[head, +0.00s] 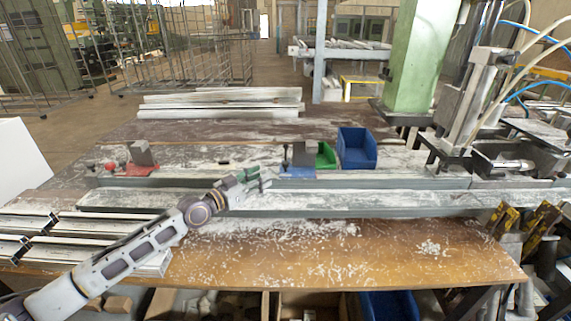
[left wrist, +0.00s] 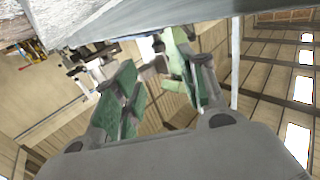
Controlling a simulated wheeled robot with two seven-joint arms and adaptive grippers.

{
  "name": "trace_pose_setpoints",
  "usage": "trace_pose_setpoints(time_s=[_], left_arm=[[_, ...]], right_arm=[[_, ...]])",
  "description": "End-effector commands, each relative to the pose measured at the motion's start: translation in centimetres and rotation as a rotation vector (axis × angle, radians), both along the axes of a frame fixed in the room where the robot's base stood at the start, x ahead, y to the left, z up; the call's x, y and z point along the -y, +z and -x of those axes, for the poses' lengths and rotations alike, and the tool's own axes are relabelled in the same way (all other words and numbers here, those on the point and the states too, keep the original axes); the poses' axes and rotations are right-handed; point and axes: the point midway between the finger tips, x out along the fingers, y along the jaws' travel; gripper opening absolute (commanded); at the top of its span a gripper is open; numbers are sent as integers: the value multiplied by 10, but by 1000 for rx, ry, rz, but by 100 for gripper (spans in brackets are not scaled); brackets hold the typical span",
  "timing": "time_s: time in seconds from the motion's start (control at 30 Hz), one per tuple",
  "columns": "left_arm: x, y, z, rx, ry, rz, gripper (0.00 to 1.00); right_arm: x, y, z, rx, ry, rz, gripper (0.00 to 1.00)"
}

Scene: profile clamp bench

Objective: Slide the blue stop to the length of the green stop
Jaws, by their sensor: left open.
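The blue stop (head: 297,172) has a blue base with a grey block and a small dark upright handle. It sits on the long grey rail (head: 400,183) near the middle of the bench. My left gripper (head: 258,178) is just left of and in front of the blue stop, apart from it as far as I can tell. Its green-padded fingers are open and empty in the left wrist view (left wrist: 152,68). A similar stop with a red base (head: 140,170) sits farther left on the rail. I cannot make out a green stop. My right gripper is out of view.
A green bin (head: 326,156) and a larger blue bin (head: 357,150) stand behind the blue stop. Aluminium profiles (head: 80,228) lie front left, more (head: 220,100) at the back. A green machine column (head: 413,60) rises at right. The front board (head: 340,255) is mostly clear, with shavings.

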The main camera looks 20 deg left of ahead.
Motion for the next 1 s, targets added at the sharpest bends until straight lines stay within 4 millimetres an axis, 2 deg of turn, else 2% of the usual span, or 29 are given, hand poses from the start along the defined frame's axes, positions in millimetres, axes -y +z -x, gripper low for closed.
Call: trace_pose_setpoints(time_s=[0.3,0.83,1.0], left_arm=[[11,2,-19,2,0,3,42],[31,2,-55,1,-1,2,42],[38,1,-67,0,-1,4,42]], right_arm=[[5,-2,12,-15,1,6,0],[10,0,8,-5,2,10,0],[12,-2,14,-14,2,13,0]])
